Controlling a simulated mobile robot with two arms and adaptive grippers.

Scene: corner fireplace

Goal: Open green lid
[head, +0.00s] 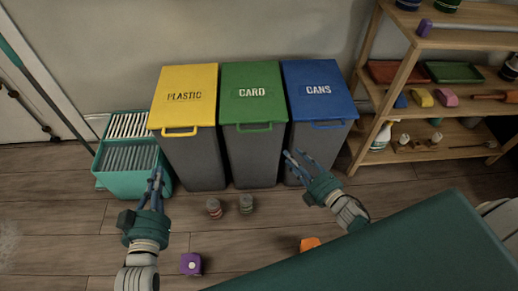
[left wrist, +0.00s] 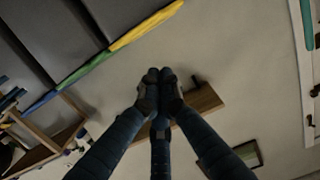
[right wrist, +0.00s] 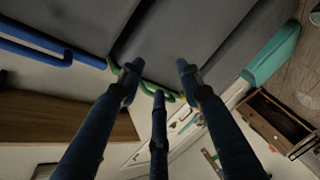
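The green lid (head: 249,91) marked CARD lies shut on the middle bin (head: 253,158). Its green front handle (head: 254,128) sticks out over the bin's front. My right gripper (head: 298,160) is in front of the blue-lidded bin, to the right of and below the green handle in the head view. In the right wrist view its fingers (right wrist: 158,75) are spread, and the green handle (right wrist: 148,87) shows beyond and between the fingertips. I cannot tell whether they touch. My left gripper (head: 155,182) is by the teal basket, its fingertips (left wrist: 160,76) together with nothing visible between them.
A yellow-lidded PLASTIC bin (head: 187,91) and a blue-lidded CANS bin (head: 317,92) flank the green one. A teal basket (head: 127,183) stands left, a wooden shelf (head: 467,37) right. Two small cans (head: 213,208), a purple box (head: 191,264) and an orange object (head: 310,244) are on the floor.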

